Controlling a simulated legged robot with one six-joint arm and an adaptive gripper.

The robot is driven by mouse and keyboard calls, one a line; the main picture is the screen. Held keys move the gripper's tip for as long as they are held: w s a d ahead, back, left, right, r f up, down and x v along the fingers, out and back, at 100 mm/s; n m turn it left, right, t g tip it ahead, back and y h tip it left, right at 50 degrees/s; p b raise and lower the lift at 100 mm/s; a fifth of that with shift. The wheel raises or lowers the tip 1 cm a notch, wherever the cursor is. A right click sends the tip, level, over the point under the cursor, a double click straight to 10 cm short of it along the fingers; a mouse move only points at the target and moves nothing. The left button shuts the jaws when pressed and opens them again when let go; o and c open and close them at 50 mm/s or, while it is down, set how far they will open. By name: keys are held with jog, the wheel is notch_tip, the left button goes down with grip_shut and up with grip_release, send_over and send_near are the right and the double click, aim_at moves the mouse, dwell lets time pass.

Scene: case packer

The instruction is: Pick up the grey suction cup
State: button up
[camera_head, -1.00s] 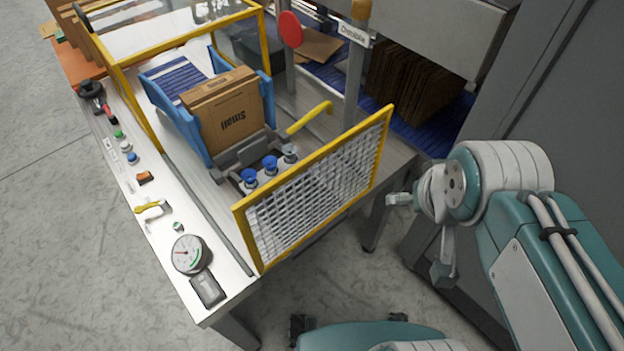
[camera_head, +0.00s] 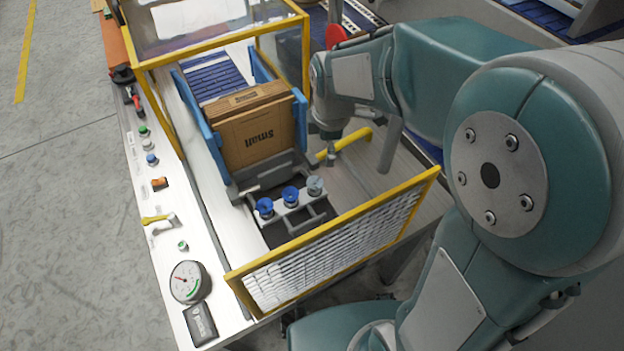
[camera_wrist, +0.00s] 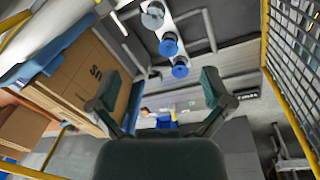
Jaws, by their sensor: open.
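The grey suction cup (camera_head: 315,186) stands at the right end of a short row on a pale bar, beside two blue suction cups (camera_head: 290,195). In the wrist view the grey cup (camera_wrist: 152,15) is at the top edge, beyond the blue cups. My gripper (camera_head: 360,150) hangs above and behind the row, to the right of the box, apart from the cups. In the wrist view my gripper (camera_wrist: 158,90) shows both fingers spread wide with nothing between them.
A cardboard box (camera_head: 258,135) stands between blue side guides behind the cups. A yellow-framed mesh guard (camera_head: 330,245) rises in front. A yellow handle (camera_head: 345,147) is close to my gripper. A gauge (camera_head: 187,282) and buttons line the left panel.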

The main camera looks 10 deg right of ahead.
jog(key=w+a+f+n+g, duration=0.1)
jog(key=w+a+f+n, duration=0.1)
jog(key=w+f+n, duration=0.4)
send_over(313, 183)
notch_tip(313, 183, down, 7)
jog(key=shift+w+a+r, duration=0.1)
jog(key=shift+r, duration=0.1)
jog(key=shift+f, duration=2.75)
jog(key=c, duration=1.1)
